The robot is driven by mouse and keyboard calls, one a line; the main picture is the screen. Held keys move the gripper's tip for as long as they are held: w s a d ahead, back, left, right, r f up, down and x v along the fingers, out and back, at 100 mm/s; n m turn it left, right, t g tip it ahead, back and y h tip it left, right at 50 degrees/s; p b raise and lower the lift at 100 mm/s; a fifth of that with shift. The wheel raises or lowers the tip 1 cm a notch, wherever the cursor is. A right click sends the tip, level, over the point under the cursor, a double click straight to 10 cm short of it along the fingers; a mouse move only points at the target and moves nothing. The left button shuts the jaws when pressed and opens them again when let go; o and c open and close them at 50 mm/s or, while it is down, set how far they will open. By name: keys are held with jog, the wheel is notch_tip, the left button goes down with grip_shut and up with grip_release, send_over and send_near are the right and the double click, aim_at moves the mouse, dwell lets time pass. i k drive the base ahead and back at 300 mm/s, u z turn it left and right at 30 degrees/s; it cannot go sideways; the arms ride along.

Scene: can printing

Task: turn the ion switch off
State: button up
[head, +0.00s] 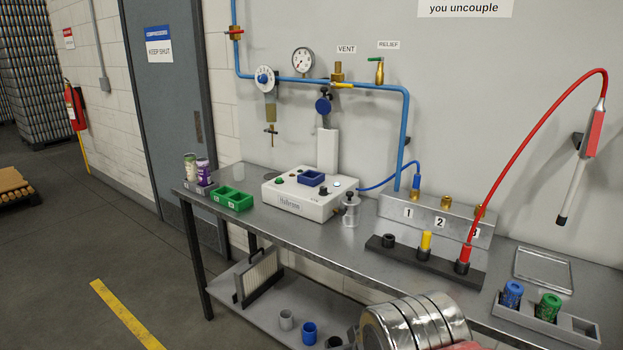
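I see no switch with a readable "ion" label in the head view. My gripper's fingers are not visible.
A shiny ribbed metal cylinder (412,320) fills the bottom centre and hides the bench's front edge. The steel bench (390,268) carries a green tray (232,200), a numbered coupling block (425,222) and a grey rack (530,318) with blue and green cans. Open floor lies left.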

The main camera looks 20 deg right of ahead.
aim_at(323, 189)
jog(key=u, duration=0.05)
jog(key=i, duration=2.45)
